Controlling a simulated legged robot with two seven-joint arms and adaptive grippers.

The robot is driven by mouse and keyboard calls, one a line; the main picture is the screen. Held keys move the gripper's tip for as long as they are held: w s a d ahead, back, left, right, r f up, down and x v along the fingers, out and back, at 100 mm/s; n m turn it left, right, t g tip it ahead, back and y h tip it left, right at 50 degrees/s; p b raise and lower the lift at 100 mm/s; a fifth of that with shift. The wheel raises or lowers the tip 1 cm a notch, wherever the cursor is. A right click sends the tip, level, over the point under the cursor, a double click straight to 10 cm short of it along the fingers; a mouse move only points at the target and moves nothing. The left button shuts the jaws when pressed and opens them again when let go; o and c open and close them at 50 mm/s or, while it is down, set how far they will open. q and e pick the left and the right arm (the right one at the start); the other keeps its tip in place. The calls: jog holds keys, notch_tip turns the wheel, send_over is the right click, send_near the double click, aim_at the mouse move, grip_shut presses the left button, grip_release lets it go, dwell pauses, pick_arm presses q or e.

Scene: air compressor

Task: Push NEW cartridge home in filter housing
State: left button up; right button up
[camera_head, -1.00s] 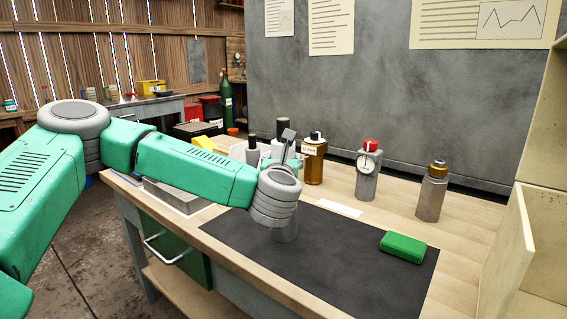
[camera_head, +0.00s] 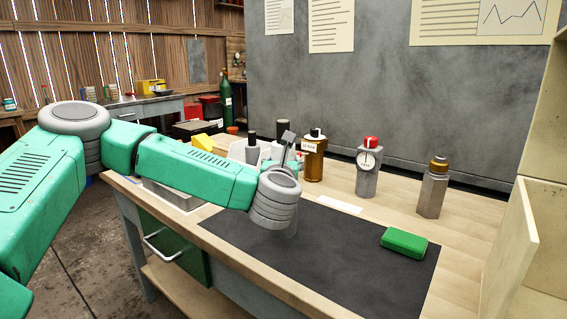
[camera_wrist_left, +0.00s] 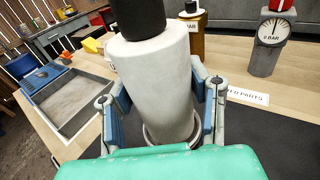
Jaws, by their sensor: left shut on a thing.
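In the left wrist view a white cylinder (camera_wrist_left: 160,80) with a black top stands between the blue-grey fingers of my left gripper (camera_wrist_left: 165,112), which is shut on it. It looks like the cartridge; no "NEW" mark is readable. A grey ring (camera_wrist_left: 160,141) surrounds its lower end; I cannot tell if this is the filter housing's rim or how deep the cylinder sits. In the head view my left gripper (camera_head: 295,160) is mostly hidden behind my wrist. A black top (camera_head: 283,127) shows just above it, likely the held cylinder's. My right gripper is not in view.
A brown labelled canister (camera_head: 314,160), a grey gauge unit with a red top (camera_head: 368,170) and a brass-topped grey unit (camera_head: 432,192) stand behind. A green block (camera_head: 404,243) lies on the dark mat (camera_head: 340,260). A grey tray (camera_wrist_left: 65,105) is left. The mat's middle is clear.

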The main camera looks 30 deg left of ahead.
pick_arm(q)
jog(key=shift+f+b, duration=0.95)
jog(key=shift+f, duration=0.3)
jog(key=shift+f+b, duration=1.2)
jog(key=shift+f, duration=0.15)
jog(key=o, duration=1.4)
jog(key=shift+s, duration=0.1)
jog(key=v, duration=1.1)
jog(key=shift+s+d+f, duration=0.1)
jog(key=shift+s+d, duration=0.05)
jog(key=shift+s, duration=0.15)
